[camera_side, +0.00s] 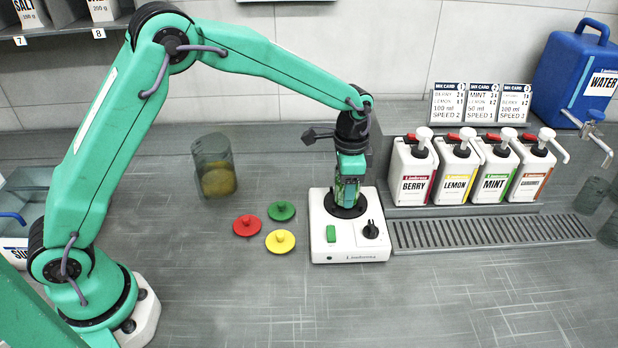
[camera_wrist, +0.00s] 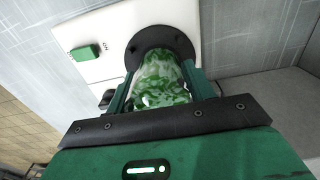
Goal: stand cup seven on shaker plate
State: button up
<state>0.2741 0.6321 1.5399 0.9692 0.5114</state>
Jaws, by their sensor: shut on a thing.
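My gripper (camera_side: 349,190) points down over the white mixer base and is shut on a clear cup. The cup (camera_wrist: 163,82) shows in the wrist view between the two green fingers, with mottled green and white contents. It looks upright, with its far end at the round black shaker plate (camera_wrist: 152,43). In the side view, the shaker plate (camera_side: 345,206) is directly below the fingers, which mostly hide the cup. I cannot tell whether the cup touches the plate. No number on the cup is readable.
Another clear cup (camera_side: 214,168) with yellow-brown contents stands left of the mixer base (camera_side: 346,247). Red (camera_side: 247,225), green (camera_side: 281,210) and yellow (camera_side: 280,241) lids lie between them. Several pump bottles (camera_side: 457,170) and a drip grate (camera_side: 490,233) are on the right. The front counter is clear.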

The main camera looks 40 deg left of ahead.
jog(key=shift+f, duration=0.15)
jog(key=o, duration=1)
jog(key=shift+c, duration=0.2)
notch_tip(320, 180, up, 12)
jog(key=shift+r, duration=0.2)
dwell(0.5)
